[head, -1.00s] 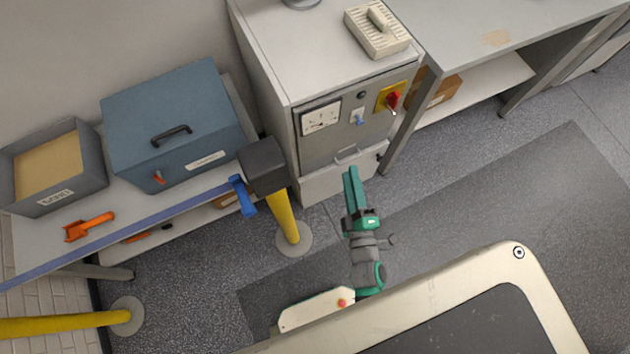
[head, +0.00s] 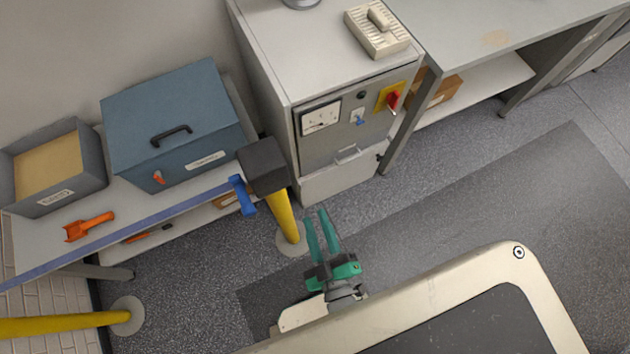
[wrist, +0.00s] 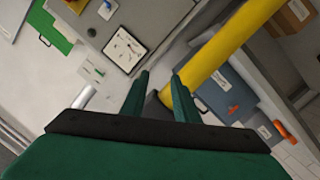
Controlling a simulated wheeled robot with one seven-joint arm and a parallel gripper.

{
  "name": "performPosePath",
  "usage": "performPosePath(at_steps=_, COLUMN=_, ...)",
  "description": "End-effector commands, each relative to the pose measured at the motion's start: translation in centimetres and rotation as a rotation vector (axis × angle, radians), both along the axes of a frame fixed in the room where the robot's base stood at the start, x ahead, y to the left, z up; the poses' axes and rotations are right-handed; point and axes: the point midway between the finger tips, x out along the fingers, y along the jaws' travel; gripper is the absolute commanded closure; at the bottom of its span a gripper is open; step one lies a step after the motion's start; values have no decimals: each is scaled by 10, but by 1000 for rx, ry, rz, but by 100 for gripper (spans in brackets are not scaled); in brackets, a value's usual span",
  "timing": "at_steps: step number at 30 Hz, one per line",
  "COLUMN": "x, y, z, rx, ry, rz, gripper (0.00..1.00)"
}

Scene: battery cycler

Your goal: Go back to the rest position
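My gripper (head: 322,232) is low in the middle of the head view, close to my own body. The cabinet (head: 345,125) with a meter, a red rotary switch (head: 393,99) and a small blue switch (head: 359,118) stands ahead, apart from the gripper.
The yellow post (head: 284,215) with a dark block on top stands just beyond the gripper. A bench at left bears a blue lidded box (head: 170,125), a grey sand tray (head: 60,190) and an orange scoop (head: 88,227). The floor mat (head: 500,200) at right is clear.

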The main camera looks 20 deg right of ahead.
Motion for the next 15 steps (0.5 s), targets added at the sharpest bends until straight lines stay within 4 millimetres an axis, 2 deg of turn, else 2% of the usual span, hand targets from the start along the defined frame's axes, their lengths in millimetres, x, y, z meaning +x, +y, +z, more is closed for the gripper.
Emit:
performPosePath(at_steps=6, x=-7, y=9, z=3, rx=58, ry=8, rz=3, gripper=72)
performPosePath(at_steps=15, x=-7, y=10, z=4, rx=62, ry=7, rz=2, gripper=72)
